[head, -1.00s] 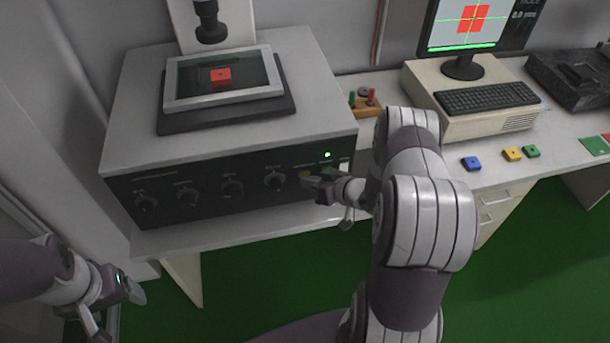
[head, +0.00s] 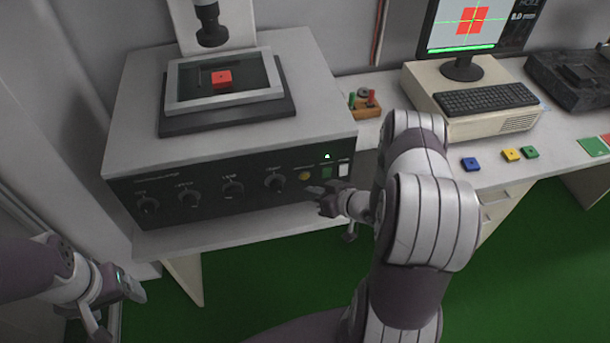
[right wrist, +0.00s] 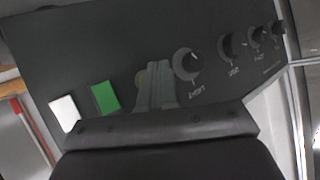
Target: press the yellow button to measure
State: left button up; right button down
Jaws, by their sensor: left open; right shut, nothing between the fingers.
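My left gripper (head: 120,308) is open and empty at the lower left, far from the panel.
A green button (head: 327,171) and a white button (head: 343,169) sit right of the yellow one. A red block (head: 222,79) lies on the machine's stage. The monitor (head: 473,25) shows a red shape with crosshairs. Blue, yellow and green blocks lie on the right table.

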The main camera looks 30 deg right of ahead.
jog(key=shift+s+a+p, duration=0.2)
jog(key=shift+s+p, duration=0.05)
jog(key=shift+s, duration=0.65)
jog(key=shift+s+a+p, duration=0.2)
jog(key=shift+s, duration=0.65)
